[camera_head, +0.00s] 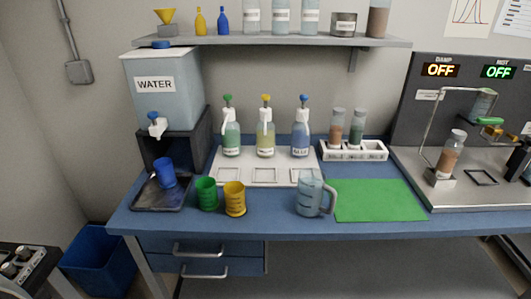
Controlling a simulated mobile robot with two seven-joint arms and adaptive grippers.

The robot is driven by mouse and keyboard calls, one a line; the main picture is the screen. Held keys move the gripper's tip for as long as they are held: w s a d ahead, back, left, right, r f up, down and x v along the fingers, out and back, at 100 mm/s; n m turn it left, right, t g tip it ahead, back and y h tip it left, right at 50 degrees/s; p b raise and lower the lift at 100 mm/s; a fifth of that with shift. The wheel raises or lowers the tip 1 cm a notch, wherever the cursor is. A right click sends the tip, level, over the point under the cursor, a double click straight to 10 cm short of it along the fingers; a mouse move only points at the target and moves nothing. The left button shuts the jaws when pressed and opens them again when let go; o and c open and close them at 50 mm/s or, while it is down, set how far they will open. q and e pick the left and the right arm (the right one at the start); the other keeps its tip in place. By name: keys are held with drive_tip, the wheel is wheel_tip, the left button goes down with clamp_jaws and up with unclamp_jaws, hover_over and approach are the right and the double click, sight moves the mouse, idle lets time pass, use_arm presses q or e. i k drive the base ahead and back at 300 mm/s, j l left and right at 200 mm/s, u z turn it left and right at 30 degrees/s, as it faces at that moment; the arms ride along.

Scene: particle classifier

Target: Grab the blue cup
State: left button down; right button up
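The blue cup (166,173) stands upright on a dark, shallow tray (146,201) at the left end of the blue bench. It is below and slightly right of the tap (156,125) on the water tank (165,93). A green cup (207,194) and a yellow cup (235,199) stand side by side to its right. Neither of my grippers can be made out in this view, and nothing is touching the blue cup.
A clear jug (311,196) and a green mat (379,200) are farther right. Behind the cups, a white board (229,176) holds several dispenser bottles. A shelf (270,41) runs above. A blue bin (97,262) stands on the floor at left.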

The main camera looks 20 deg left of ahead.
sight(166, 173)
drive_tip(key=u, duration=1.35)
drive_tip(key=l+z, duration=0.3)
drive_tip(key=l, duration=0.2)
drive_tip(key=l+z, duration=0.3)
drive_tip(key=l, duration=0.2)
drive_tip(key=k, duration=0.05)
